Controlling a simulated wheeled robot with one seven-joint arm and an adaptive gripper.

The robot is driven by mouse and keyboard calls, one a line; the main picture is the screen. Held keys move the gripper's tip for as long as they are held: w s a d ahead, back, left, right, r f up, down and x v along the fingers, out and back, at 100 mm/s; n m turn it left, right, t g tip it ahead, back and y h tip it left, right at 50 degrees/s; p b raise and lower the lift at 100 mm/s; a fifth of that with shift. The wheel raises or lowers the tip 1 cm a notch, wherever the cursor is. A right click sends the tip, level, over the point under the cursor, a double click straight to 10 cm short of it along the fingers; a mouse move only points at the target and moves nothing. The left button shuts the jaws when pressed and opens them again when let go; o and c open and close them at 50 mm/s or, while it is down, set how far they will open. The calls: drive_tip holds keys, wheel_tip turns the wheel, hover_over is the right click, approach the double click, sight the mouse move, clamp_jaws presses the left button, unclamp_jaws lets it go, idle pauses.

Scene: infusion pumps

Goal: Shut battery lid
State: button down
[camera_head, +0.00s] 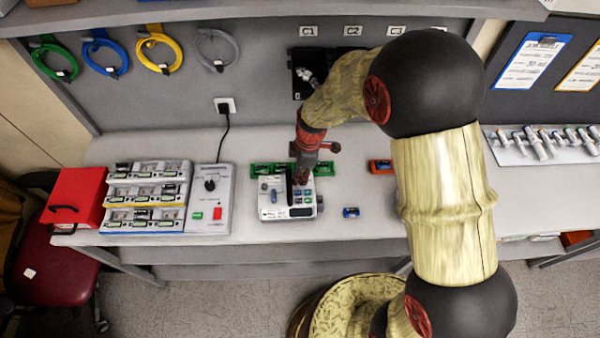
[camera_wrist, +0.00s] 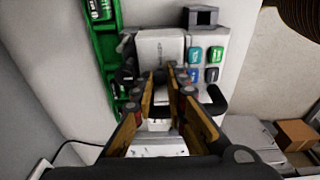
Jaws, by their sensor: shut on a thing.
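The infusion pump (camera_head: 288,211) is a white unit standing on the bench below my arm. In the wrist view its colored buttons (camera_wrist: 205,64) show beside a pale grey panel, which looks like the battery lid (camera_wrist: 158,48). My gripper (camera_head: 302,178) reaches down onto the pump from behind. In the wrist view my gripper (camera_wrist: 180,78) has its fingertips close together at the lid's near edge, shut on what appears to be the lid. The exact contact is hidden between the fingers. Whether the lid lies flush cannot be told.
A green rail (camera_wrist: 107,50) runs close along the pump. A battery charger rack (camera_head: 145,198) with a control box (camera_head: 209,200) and a red box (camera_head: 75,198) stand left. A small blue item (camera_head: 350,212) lies right of the pump, with clear bench around it.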

drive_tip(key=c, duration=2.1)
unclamp_jaws()
drive_tip(key=shift+o, duration=0.2)
wheel_tip(320, 180, up, 12)
drive_tip(key=d, duration=0.1)
drive_tip(key=shift+d, duration=0.3)
drive_tip(key=shift+f, duration=0.1)
